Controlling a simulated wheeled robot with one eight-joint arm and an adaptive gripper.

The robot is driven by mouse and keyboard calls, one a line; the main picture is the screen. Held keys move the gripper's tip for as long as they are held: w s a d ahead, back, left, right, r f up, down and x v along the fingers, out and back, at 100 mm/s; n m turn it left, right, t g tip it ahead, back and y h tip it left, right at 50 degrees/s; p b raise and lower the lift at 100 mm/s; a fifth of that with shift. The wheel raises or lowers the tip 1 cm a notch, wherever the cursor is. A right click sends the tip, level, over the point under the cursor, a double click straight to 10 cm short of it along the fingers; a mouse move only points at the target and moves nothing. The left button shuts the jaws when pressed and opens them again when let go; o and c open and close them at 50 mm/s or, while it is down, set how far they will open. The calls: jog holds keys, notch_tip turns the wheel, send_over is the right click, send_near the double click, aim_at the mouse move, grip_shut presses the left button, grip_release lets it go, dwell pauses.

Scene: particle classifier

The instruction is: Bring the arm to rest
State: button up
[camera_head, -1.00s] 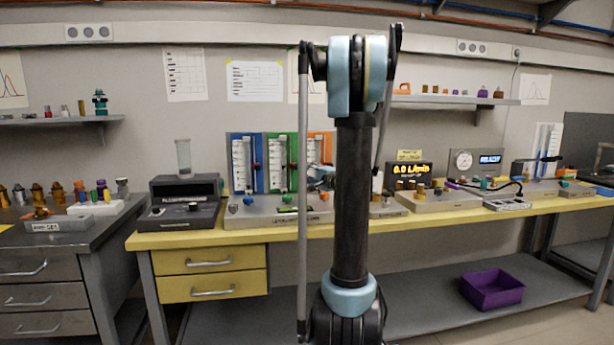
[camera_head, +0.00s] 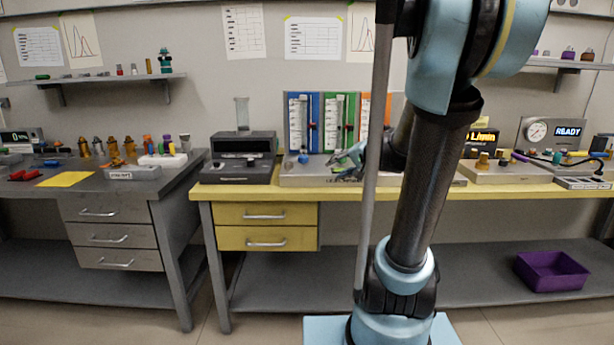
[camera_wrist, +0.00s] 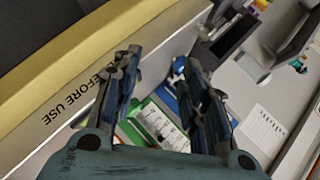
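My arm stands large in the right half of the head view, with its column leaning and its elbow at the top. My gripper (camera_head: 350,158) shows small beside the arm, in front of the coloured flowmeter panels (camera_head: 340,108) at the back of the yellow bench (camera_head: 330,190). In the wrist view my gripper (camera_wrist: 160,64) has its two fingers spread apart, with nothing seen held between them. A green panel (camera_wrist: 152,122) shows beyond the fingers. The gripper's exact distance from the panels cannot be told.
A dark instrument (camera_head: 245,158) with a clear tube stands left of the panels. A grey drawer bench (camera_head: 185,190) with small parts is at left. A purple bin (camera_head: 552,272) sits on the lower shelf at right. The floor in front is clear.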

jog(key=s+d+f+n+g+h, duration=0.2)
jog(key=s+f, duration=0.3)
jog(key=s, duration=0.4)
jog(key=s+d+f+n+g+h, duration=0.1)
jog(key=s+d+f+g+h, duration=0.1)
jog(key=s+f, duration=0.3)
jog(key=s+d+f+n+g+h, duration=0.2)
jog(key=s+f, duration=0.3)
jog(key=s, duration=0.9)
jog(key=shift+d+n+g+h, duration=0.3)
jog(key=shift+d+g+h, duration=0.1)
jog(key=shift+d+h, duration=0.4)
jog(key=shift+w, duration=0.1)
jog(key=shift+w+f, duration=0.15)
jog(key=shift+w, duration=0.2)
